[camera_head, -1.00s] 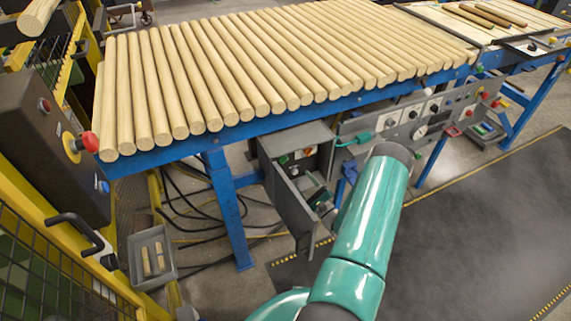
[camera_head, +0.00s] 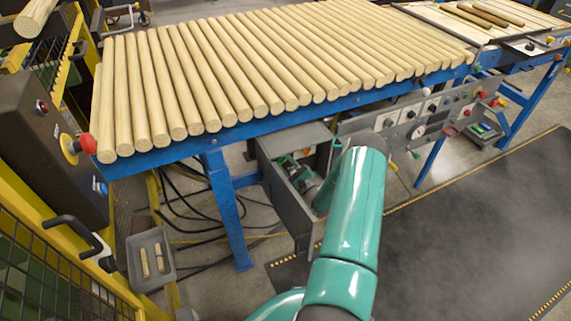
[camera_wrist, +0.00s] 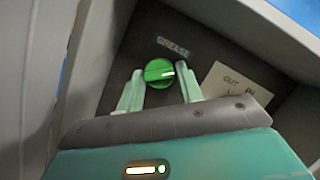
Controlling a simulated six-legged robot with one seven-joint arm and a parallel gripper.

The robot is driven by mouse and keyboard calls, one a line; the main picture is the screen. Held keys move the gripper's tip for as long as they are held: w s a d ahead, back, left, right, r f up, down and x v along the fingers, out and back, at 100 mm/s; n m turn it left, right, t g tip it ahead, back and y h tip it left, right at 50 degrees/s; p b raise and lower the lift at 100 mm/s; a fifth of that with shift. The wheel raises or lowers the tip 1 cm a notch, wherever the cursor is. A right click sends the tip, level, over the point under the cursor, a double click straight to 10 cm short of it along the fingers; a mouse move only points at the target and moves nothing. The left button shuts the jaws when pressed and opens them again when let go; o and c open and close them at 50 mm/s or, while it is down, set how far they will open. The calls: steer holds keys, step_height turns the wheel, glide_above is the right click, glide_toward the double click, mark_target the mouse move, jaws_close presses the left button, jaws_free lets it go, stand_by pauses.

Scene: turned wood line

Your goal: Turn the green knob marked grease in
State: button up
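The green knob (camera_wrist: 159,72) shows in the wrist view, round with a white pointer mark toward the right. It sits on a dark panel inside an open grey box (camera_head: 296,138), under a label reading GREASE (camera_wrist: 173,47). My gripper (camera_wrist: 160,76) is open, with one pale green finger on each side of the knob. Narrow gaps seem to show between the fingers and the knob; contact cannot be told. A pale card (camera_wrist: 232,86) reading OUT and IN is right of the knob. In the head view my gripper is inside the box opening and largely covers the knob.
The box's open door (camera_head: 284,208) hangs close to my wrist. A control panel (camera_head: 425,115) with knobs and a gauge is to the right. Cables (camera_head: 195,205) lie under the table.

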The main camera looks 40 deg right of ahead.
steer(key=c, duration=0.5)
steer(key=shift+m, duration=0.4)
steer(key=m+h, duration=0.2)
steer(key=m, duration=0.1)
steer(key=shift+f+t, duration=0.1)
steer(key=shift+t, duration=0.2)
steer(key=shift+a+m+h, duration=0.1)
steer(key=shift+m+h, duration=0.45)
steer(key=shift+m, duration=0.7)
steer(key=shift+a+m+h, duration=0.1)
steer(key=shift+m+h, duration=0.45)
steer(key=shift+m, duration=0.7)
steer(key=o, duration=1)
